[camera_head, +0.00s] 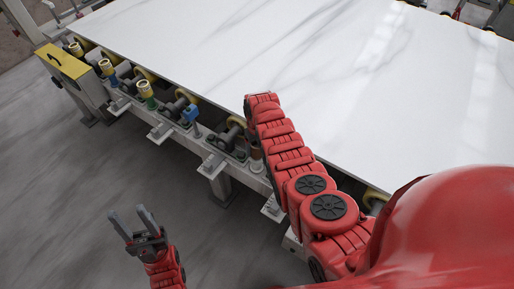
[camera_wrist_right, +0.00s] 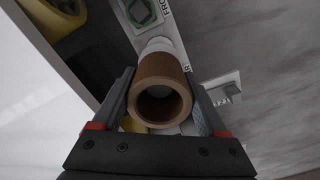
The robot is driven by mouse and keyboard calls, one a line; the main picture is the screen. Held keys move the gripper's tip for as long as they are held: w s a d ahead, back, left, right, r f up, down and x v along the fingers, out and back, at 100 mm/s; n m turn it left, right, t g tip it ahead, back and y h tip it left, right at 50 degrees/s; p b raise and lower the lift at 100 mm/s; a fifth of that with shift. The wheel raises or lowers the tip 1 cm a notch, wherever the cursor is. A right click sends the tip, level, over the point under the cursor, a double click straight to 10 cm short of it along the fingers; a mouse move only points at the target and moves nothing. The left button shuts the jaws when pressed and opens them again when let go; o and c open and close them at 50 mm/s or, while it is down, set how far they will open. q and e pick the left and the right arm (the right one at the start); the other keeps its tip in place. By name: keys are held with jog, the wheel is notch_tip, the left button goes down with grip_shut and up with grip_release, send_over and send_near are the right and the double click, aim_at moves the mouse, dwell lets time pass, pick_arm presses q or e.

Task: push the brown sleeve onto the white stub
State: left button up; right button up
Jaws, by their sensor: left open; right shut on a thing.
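The brown sleeve (camera_wrist_right: 160,72) is a short open tube, seen end-on in the right wrist view. My right gripper (camera_wrist_right: 161,88) is shut on it, with one grey finger on each side. The white stub (camera_wrist_right: 157,45) shows just beyond the sleeve's far end, in line with it. I cannot tell whether the sleeve is around the stub or only touching it. In the head view, the sleeve (camera_head: 256,163) is small, below the end of my right arm at the slab's edge. My left gripper (camera_head: 133,224) is open and empty, over the floor at lower left.
A large white marble slab (camera_head: 300,60) lies on a roller frame. Along the frame's edge stand several fittings, including a green-and-tan one (camera_head: 147,95) and a blue one (camera_head: 191,113). A yellow-topped post (camera_head: 63,60) stands at the left. The grey floor (camera_head: 60,190) is clear.

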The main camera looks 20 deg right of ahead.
jog(key=shift+f+b, duration=1.05)
jog(key=shift+f, duration=0.2)
jog(key=o, duration=1.4)
jog(key=shift+c, duration=0.2)
jog(key=shift+r, duration=0.4)
notch_tip(320, 180, up, 8)
jog(key=shift+w+f+b, duration=0.1)
jog(key=shift+f+b, duration=0.15)
jog(key=shift+b, duration=0.7)
notch_tip(320, 180, up, 9)
jog(key=p, duration=0.5)
jog(key=shift+p, duration=0.35)
